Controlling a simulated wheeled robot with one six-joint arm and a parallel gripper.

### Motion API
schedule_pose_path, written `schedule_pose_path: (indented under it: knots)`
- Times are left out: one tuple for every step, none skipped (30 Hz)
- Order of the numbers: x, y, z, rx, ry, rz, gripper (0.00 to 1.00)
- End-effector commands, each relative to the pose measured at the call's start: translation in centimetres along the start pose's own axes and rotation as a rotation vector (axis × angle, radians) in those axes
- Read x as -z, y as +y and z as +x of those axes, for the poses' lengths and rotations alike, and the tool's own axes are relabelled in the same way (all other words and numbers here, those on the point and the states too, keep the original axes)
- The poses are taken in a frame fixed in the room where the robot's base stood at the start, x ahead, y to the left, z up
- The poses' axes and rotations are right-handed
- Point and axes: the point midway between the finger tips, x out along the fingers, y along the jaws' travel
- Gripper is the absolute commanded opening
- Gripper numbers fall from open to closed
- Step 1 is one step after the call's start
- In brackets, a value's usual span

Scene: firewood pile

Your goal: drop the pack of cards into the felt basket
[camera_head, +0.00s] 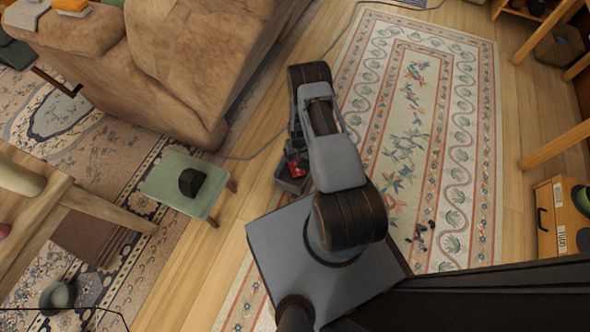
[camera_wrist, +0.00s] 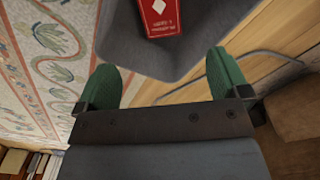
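The pack of cards (camera_wrist: 160,14) is red with a white diamond emblem, cut off by the top edge of the wrist view. It appears to lie inside the dark grey felt basket (camera_wrist: 197,57). In the head view the red pack (camera_head: 297,168) shows within the grey basket (camera_head: 288,184), partly hidden by my arm. My gripper (camera_wrist: 165,72) has its two green fingers spread wide with nothing between them. It is over the near side of the basket, apart from the pack.
A small green stool (camera_head: 165,188) with a black object (camera_head: 192,181) stands left of the basket. A brown sofa (camera_head: 180,70) is behind it. A patterned rug (camera_head: 420,110) lies to the right, with small dark bits (camera_head: 422,236) on it. A cable (camera_head: 270,148) crosses the wood floor.

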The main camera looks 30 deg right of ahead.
Motion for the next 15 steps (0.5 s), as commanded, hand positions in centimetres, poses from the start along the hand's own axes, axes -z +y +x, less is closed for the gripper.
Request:
schedule_pose_path:
  knots:
    - [0.0,0.0,0.0,0.0,0.0,0.0,0.99]
    - [0.0,0.0,0.0,0.0,0.0,0.0,0.99]
    - [0.0,0.0,0.0,0.0,0.0,0.0,0.99]
    - [0.0,0.0,0.0,0.0,0.0,0.0,0.99]
    - [0.0,0.0,0.0,0.0,0.0,0.0,0.99]
    - [0.0,0.0,0.0,0.0,0.0,0.0,0.99]
    - [0.0,0.0,0.0,0.0,0.0,0.0,0.99]
    - [0.0,0.0,-0.1,0.0,0.0,0.0,0.99]
    - [0.0,0.0,-0.2,0.0,0.0,0.0,0.99]
    - [0.0,0.0,-0.4,0.0,0.0,0.0,0.99]
    - [0.0,0.0,-0.7,0.0,0.0,0.0,0.99]
    - [0.0,0.0,-1.2,0.0,0.0,0.0,0.99]
    - [0.0,0.0,-1.6,0.0,0.0,0.0,0.99]
    - [0.0,0.0,-2.1,0.0,0.0,0.0,0.99]
    - [0.1,0.0,-2.9,0.0,0.002,0.0,0.99]
